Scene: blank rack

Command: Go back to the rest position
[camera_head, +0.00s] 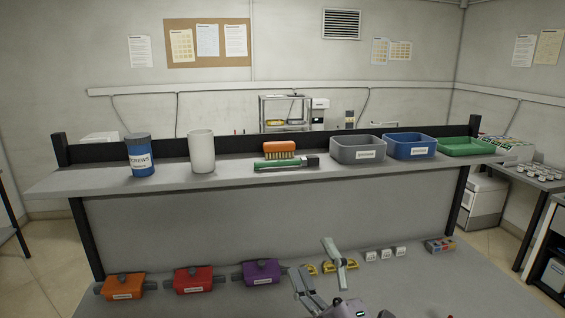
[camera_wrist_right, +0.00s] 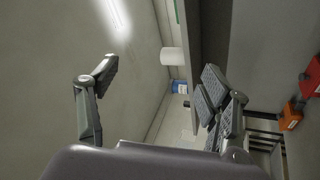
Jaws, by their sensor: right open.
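My right gripper (camera_head: 325,275) is in the lower middle of the head view, in front of the rack and above the lower surface. Its two fingers are spread apart and nothing is between them. In the right wrist view my right gripper (camera_wrist_right: 155,95) also shows open and empty, with one finger at the left and one at the right near the shelf edge. My left gripper is not in the head view.
Orange (camera_head: 122,287), red (camera_head: 193,280) and purple (camera_head: 262,272) boxes stand below.

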